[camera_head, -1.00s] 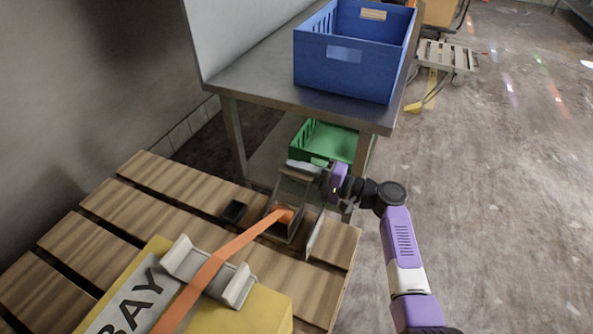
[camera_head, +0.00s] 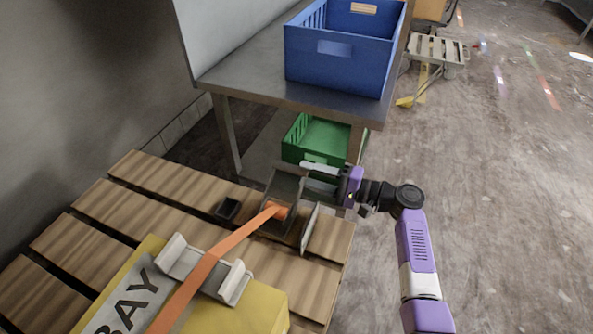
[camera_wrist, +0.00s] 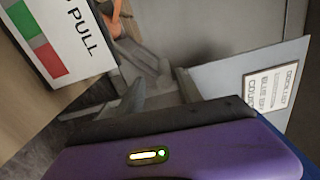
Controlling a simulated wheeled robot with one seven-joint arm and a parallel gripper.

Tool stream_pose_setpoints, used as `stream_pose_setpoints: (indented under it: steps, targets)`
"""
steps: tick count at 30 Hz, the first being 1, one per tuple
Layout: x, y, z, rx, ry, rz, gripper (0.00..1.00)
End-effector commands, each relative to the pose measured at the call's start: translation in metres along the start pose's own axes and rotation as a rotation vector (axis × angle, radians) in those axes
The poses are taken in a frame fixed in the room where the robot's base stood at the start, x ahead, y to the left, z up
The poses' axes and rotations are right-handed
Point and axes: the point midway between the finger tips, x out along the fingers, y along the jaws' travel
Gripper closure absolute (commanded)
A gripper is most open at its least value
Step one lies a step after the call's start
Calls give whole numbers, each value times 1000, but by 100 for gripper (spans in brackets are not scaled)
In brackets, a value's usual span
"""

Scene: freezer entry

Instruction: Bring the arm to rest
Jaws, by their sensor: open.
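My gripper (camera_head: 313,177) is at the end of my purple and black arm (camera_head: 417,245), low beside the pallet's right end. Its two pale fingers are apart and point left, beside the upper part of a grey metal holder (camera_head: 287,186). I see nothing held between them. Whether a finger touches the holder I cannot tell. An orange strap (camera_head: 232,240) runs from the holder over a yellow box marked BAY (camera_head: 253,306). In the wrist view, the dark fingers (camera_wrist: 160,93) stand apart, with a sign reading PULL (camera_wrist: 70,38) at upper left.
A steel table (camera_head: 262,88) carries a blue crate (camera_head: 331,60); a green crate (camera_head: 327,135) sits beneath it. An upright plate (camera_head: 308,230) and small black tray (camera_head: 228,208) are on the wooden pallet (camera_head: 105,213).

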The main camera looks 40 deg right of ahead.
Motion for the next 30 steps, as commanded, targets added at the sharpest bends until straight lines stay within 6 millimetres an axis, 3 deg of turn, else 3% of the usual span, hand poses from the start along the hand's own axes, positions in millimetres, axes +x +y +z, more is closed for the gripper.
stream_pose_setpoints:
  steps: [7, 30]
  targets:
    - [-18, 1, 1, 0, -2, 1, 57]
    - [-18, 1, 1, 0, -1, 1, 57]
